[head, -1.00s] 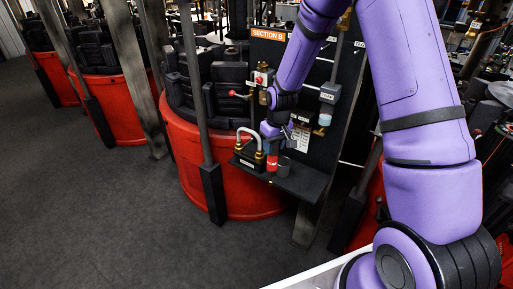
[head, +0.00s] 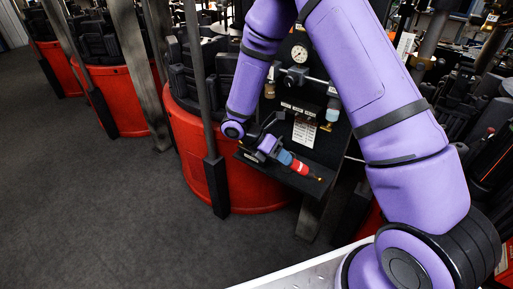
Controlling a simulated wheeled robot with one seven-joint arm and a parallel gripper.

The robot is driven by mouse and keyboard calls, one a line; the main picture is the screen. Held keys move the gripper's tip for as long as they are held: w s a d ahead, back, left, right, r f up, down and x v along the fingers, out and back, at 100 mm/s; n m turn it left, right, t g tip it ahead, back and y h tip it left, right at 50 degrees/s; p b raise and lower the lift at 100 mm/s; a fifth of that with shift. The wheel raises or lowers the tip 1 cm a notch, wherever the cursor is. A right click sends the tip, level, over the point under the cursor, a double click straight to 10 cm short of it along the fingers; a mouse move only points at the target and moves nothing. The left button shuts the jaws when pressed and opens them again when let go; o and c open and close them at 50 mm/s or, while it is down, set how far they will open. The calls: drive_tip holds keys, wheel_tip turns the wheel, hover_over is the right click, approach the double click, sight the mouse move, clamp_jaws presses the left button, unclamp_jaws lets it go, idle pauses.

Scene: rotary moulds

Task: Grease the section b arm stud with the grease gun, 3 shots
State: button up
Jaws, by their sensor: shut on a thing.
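My gripper (head: 272,147) is shut on the grease gun (head: 298,166), a blue and red tool with a small brass-coloured tip. The gun lies tilted, its tip pointing right and slightly down, in front of the black panel's lower shelf. I cannot tell whether it touches the shelf. The section B panel (head: 315,148) stands behind it; its orange sign is hidden by my arm. I cannot make out the arm stud.
A pressure gauge (head: 299,54) and a filter bowl (head: 333,111) sit on the panel. A red round base (head: 258,196) with black moulds stands behind a grey post (head: 199,90). The grey floor (head: 90,220) at left is clear.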

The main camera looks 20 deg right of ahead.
drive_tip(key=n+t+h, duration=0.2)
drive_tip(key=shift+w+a+r+n, duration=0.2)
drive_tip(key=shift+a+n, duration=0.1)
drive_tip(key=shift+a, duration=0.1)
drive_tip(key=w+a+r+n+t+h, duration=0.25)
drive_tip(key=a+n+t, duration=0.45)
drive_tip(key=t, duration=0.4)
drive_tip(key=w+d+n, duration=0.1)
drive_tip(key=w+d, duration=0.3)
drive_tip(key=d, duration=0.2)
drive_tip(key=shift+w+d, duration=0.15)
drive_tip(key=shift+w, duration=0.1)
